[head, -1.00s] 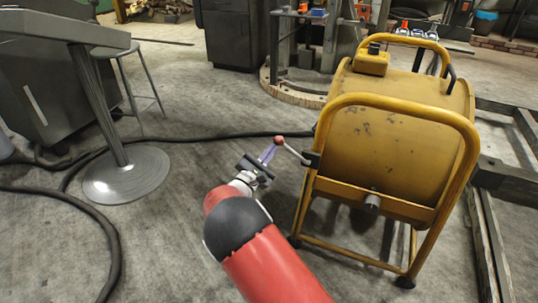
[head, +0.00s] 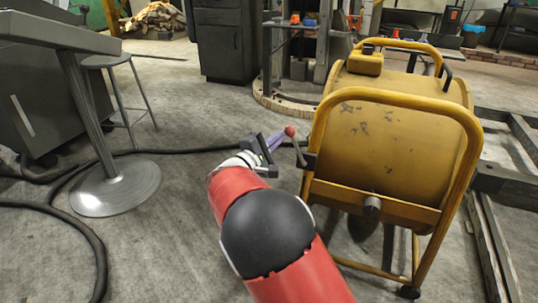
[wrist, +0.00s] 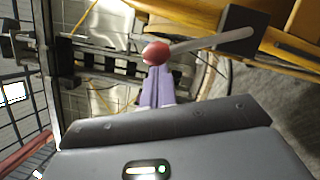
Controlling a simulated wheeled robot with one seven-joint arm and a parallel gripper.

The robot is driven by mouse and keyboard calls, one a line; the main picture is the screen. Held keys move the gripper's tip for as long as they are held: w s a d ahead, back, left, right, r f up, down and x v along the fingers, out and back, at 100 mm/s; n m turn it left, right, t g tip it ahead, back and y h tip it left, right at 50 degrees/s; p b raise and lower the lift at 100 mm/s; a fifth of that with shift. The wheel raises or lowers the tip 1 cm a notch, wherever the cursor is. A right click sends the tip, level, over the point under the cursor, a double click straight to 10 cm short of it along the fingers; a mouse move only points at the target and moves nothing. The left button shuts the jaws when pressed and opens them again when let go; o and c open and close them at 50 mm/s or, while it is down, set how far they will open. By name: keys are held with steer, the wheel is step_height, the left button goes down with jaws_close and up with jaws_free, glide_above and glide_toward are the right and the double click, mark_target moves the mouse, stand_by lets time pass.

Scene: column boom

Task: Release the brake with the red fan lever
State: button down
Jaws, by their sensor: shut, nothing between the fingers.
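The yellow drum-shaped fan (head: 390,140) stands in its tube frame right of centre in the head view. Its lever, a thin light rod (wrist: 215,40) with a red ball knob (head: 290,130), is on the frame's left side, pivoting at a dark block (wrist: 243,27). In the head view the lever points steeply up and slightly left. My gripper (head: 275,140) is just left of the knob, its purple fingers shut and empty. In the wrist view the closed fingers (wrist: 157,85) end right at the knob (wrist: 156,53); they seem to touch it.
A round-based pedestal (head: 115,188) and a stool (head: 118,95) stand to the left. A black cable (head: 95,240) runs over the floor. Dark rails (head: 490,240) lie right of the fan. The floor left of the fan is otherwise open.

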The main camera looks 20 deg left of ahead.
mark_target(293, 135)
steer(key=shift+s+d+r+m+g+b, duration=0.1)
steer(key=shift+d+r+m+g+b, duration=0.25)
steer(key=shift+d+m+b, duration=0.65)
steer(key=shift+s+d+r+m+g+b, duration=0.15)
steer(key=shift+d+r+m+b, duration=0.4)
steer(key=shift+b, duration=0.8)
steer(key=shift+w+d+r+m+g+b, duration=0.1)
steer(key=shift+d+r+m+g+b, duration=0.2)
steer(key=shift+d+m+b, duration=0.7)
steer(key=shift+a, duration=0.15)
